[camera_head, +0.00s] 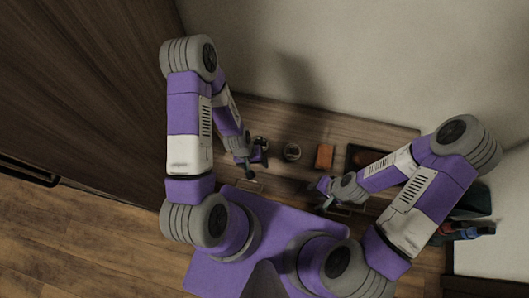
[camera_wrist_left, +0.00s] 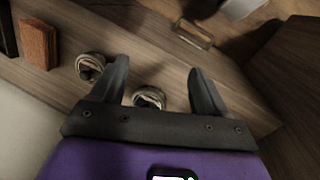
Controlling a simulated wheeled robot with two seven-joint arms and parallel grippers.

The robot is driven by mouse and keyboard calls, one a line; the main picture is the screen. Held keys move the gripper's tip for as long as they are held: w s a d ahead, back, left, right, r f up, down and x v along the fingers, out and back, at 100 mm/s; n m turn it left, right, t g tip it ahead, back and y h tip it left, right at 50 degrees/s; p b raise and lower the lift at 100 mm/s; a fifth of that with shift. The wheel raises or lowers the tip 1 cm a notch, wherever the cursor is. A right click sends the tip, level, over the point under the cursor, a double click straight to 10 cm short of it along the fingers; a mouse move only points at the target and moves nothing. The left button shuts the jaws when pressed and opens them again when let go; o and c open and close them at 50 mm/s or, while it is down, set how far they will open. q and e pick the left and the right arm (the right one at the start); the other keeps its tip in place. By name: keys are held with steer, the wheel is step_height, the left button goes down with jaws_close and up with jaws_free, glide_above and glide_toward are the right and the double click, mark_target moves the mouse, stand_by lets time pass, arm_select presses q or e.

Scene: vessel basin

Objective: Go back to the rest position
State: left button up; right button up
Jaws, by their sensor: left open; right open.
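My left gripper (camera_head: 257,164) is open over the left part of the wooden counter (camera_head: 345,125) in the head view. In the left wrist view its two dark fingers (camera_wrist_left: 161,88) stand apart with bare wood between their tips. One round vessel (camera_wrist_left: 149,97) shows near the base of the fingers; I cannot tell its distance from them. Another round vessel (camera_wrist_left: 90,66) lies beside the left finger in that view, and a round vessel shows in the head view (camera_head: 291,152), right of my left gripper. My right gripper (camera_head: 320,194) is open near the counter's front edge.
An orange-brown block (camera_head: 324,157) stands on the counter, also in the left wrist view (camera_wrist_left: 38,46). A dark tray (camera_head: 355,153) is partly hidden by my right arm. A handle (camera_wrist_left: 195,34) shows at the counter's front. Dark items (camera_head: 465,231) lie at right. A tall wooden cabinet (camera_head: 85,90) stands left.

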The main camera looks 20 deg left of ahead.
arm_select(q)
steer(key=s+d+r+m+h, duration=0.1)
steer(key=s+d, duration=0.1)
steer(key=d, duration=0.3)
steer(key=shift+s+d+r+m+t, duration=0.2)
steer(key=shift+s+r+m+t, duration=0.1)
steer(key=shift+m, duration=0.1)
